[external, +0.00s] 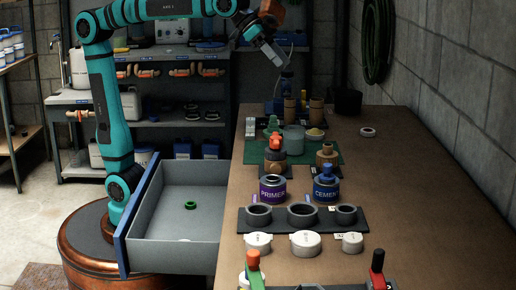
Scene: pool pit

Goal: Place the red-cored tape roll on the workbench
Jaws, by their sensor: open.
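My gripper (272,54) is open, raised above the far left end of the workbench (420,215). It appears empty. An open grey drawer (170,245) with a blue front juts from the bench's left side. A small green ring-shaped roll (190,205) lies in it. A pale ring-shaped roll (367,131) lies flat on the far right of the bench. I cannot make out a red core on either roll.
A purple primer can (272,189) and a blue cement can (327,188) stand mid-bench. Grey rings and white caps sit in front of them. Valves, cups and a green mat (326,147) crowd the far left. The bench's right side is mostly clear.

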